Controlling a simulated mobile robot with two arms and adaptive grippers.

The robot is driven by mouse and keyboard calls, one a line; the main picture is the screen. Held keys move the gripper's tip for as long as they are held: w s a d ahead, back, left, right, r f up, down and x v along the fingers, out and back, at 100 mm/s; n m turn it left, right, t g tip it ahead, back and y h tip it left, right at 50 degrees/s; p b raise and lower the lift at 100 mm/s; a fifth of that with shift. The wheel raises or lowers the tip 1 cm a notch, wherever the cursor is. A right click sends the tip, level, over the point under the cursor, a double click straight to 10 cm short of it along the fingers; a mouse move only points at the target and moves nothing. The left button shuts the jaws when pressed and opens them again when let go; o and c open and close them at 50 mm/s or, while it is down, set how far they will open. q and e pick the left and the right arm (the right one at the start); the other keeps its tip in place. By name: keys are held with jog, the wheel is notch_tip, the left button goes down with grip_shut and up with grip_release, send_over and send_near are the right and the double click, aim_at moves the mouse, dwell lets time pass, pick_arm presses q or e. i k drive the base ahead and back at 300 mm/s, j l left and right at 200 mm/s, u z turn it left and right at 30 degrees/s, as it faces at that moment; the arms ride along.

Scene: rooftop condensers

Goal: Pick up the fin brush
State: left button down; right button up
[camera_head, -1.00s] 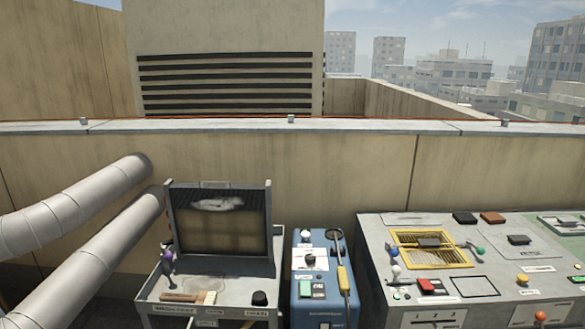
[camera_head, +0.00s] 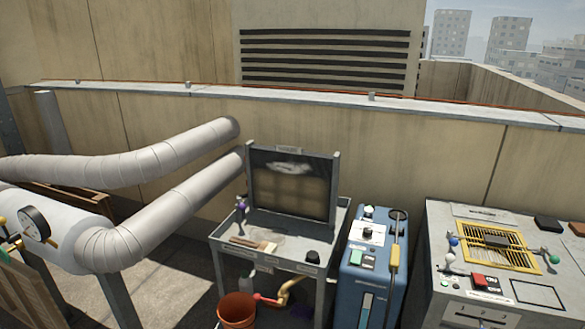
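The fin brush (camera_head: 254,245) appears to be the flat brush with a brown wooden handle and pale bristles. It lies on the front left part of the grey metal stand (camera_head: 226,235), in front of the upright framed coil panel (camera_head: 290,185). The bristle end points right. Neither of my grippers shows in the view.
A purple-topped item (camera_head: 241,204) and a black knob (camera_head: 312,257) are on the same stand. A blue machine (camera_head: 352,285) and a grey bench (camera_head: 440,225) stand to the right. Large pipes (camera_head: 140,235) and a pressure gauge (camera_head: 35,223) are left. An orange bucket (camera_head: 237,310) sits below.

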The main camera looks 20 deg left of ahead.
aim_at(264, 246)
jog(key=i+j+z, duration=0.1)
jog(key=j, duration=0.4)
jog(key=i+j+z, duration=0.15)
jog(key=j, duration=0.4)
jog(key=i+j+z, duration=0.1)
jog(key=j, duration=0.45)
